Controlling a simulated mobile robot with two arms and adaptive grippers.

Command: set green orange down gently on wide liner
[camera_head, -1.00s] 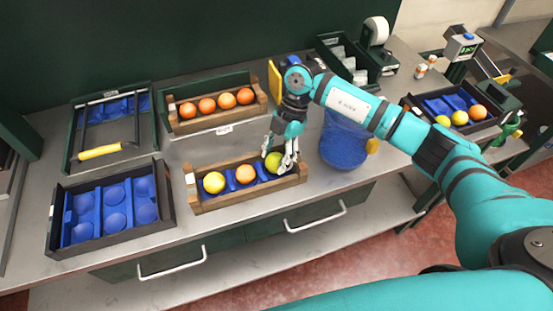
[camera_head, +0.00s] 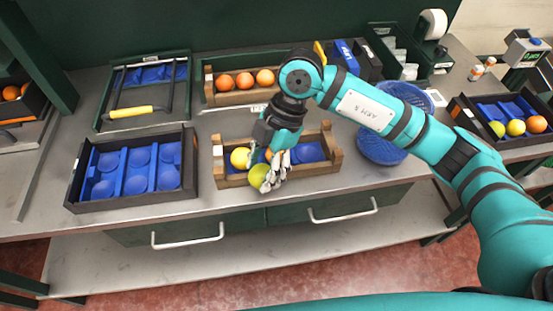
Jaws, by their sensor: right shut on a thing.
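The green orange (camera_head: 259,174) is in my right gripper (camera_head: 269,178), in front of the wooden crate (camera_head: 325,168) and overlapping its front edge in the picture. The fingers close on its right side. The crate holds a yellow fruit (camera_head: 240,158) at left and an orange one partly hidden behind the gripper; its blue liner (camera_head: 309,152) shows bare at right. A wide blue liner (camera_head: 123,183) with several empty cups lies in the dark tray (camera_head: 188,160) on the left of the bench. My left gripper is not in view.
A rear crate (camera_head: 208,90) holds oranges. A green tray (camera_head: 98,118) with a yellow-handled tool (camera_head: 132,112) stands behind the dark tray. A blue basket (camera_head: 382,150) stands right of the front crate. A narrow strip of bare bench (camera_head: 205,170) separates dark tray and crate.

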